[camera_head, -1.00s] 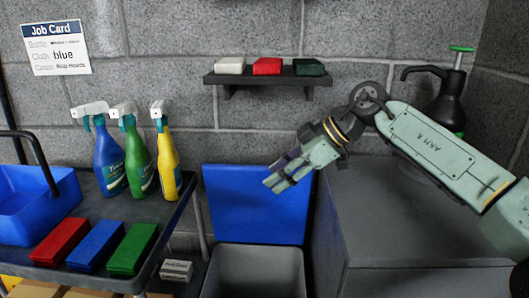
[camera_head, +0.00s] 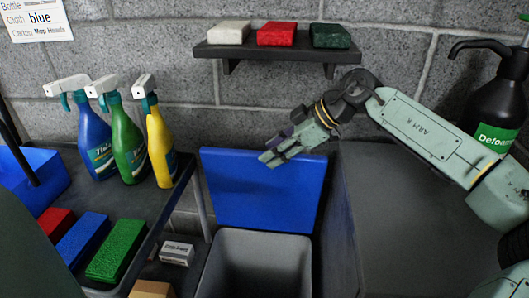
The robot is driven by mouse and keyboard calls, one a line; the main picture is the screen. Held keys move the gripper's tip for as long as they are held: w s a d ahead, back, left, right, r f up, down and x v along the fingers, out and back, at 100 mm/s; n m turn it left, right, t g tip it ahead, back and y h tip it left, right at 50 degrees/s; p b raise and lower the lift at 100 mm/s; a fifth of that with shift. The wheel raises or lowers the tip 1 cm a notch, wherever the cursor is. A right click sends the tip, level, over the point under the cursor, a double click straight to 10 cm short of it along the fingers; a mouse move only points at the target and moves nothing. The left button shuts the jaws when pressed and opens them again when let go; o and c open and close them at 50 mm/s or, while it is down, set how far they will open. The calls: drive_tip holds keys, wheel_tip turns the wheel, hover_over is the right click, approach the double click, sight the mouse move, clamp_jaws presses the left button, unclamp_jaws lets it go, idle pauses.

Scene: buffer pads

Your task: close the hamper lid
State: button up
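The hamper (camera_head: 252,238) is a grey open-topped bin on the floor between the table and the grey cabinet. Its blue lid (camera_head: 258,195) stands raised at the back against the wall, so the bin's mouth is open and its inside looks empty. My gripper (camera_head: 270,160) is in front of or above the lid's upper right part, with its fingers pointing left and down. I cannot tell whether it touches the lid. Its fingers look close together, but the gap between them is not clear. Nothing is seen held in it.
A table (camera_head: 165,215) on the left carries spray bottles (camera_head: 128,145), coloured pads (camera_head: 115,250) and a blue basket (camera_head: 40,178). A wall shelf (camera_head: 275,50) holds three pads above the lid. A grey cabinet (camera_head: 420,215) stands right, with a black dispenser (camera_head: 498,105).

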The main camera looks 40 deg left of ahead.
drive_tip(key=shift+x, duration=1.85)
drive_tip(key=shift+w, duration=0.1)
drive_tip(key=shift+c, duration=0.5)
clamp_jaws()
